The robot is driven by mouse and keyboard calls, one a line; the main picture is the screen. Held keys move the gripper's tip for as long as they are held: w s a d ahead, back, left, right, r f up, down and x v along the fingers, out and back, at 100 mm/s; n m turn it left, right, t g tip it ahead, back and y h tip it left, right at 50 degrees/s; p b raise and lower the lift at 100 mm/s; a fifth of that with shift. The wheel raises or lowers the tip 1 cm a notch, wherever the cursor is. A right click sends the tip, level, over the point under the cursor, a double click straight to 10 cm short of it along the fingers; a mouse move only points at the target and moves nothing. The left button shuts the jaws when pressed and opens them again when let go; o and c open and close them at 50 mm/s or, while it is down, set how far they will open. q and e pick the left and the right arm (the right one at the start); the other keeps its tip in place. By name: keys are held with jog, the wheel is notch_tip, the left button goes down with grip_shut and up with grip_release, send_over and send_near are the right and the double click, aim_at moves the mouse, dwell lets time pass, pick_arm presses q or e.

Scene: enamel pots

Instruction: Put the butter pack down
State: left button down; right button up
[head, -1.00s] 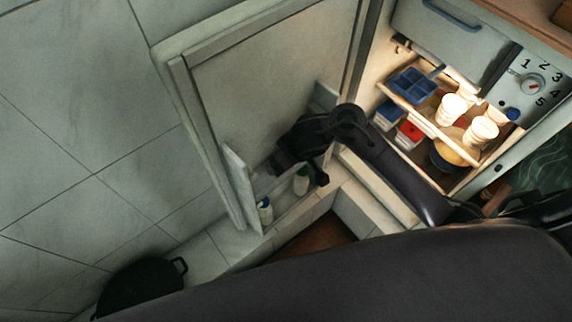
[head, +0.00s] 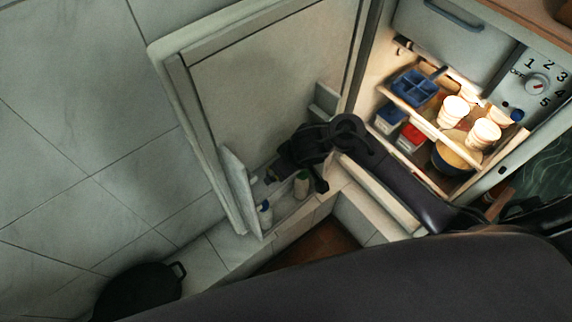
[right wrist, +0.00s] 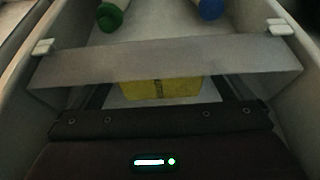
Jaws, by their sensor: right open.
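The yellow butter pack (right wrist: 160,88) shows in the right wrist view, low in the fridge door's shelf and partly hidden behind a pale bar (right wrist: 165,58). My right gripper (right wrist: 163,92) is open, with a finger to each side of the pack and a gap at both sides. In the head view my right gripper (head: 297,172) is at the door shelf (head: 240,190), and the butter pack cannot be made out there. My left gripper is not in view.
A green-capped bottle (head: 302,184) and a blue-capped bottle (head: 265,213) stand in the door shelf, close to my right gripper. The open fridge holds a blue tray (head: 414,88) and white cups (head: 453,111). A black pot (head: 138,292) stands on the floor at lower left.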

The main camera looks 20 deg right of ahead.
jog(key=shift+r+p, duration=0.3)
jog(key=shift+r, duration=0.2)
jog(key=p+v, duration=0.1)
jog(key=v, duration=0.1)
jog(key=shift+s+r+p, duration=0.1)
jog(key=shift+r+p, duration=0.1)
jog(key=shift+p, duration=0.15)
jog(key=shift+p+v, duration=0.8)
jog(key=shift+v, duration=0.4)
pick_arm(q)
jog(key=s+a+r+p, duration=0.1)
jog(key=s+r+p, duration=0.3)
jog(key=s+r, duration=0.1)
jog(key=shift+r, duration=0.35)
pick_arm(e)
jog(key=v, duration=0.6)
jog(key=shift+s+r, duration=0.25)
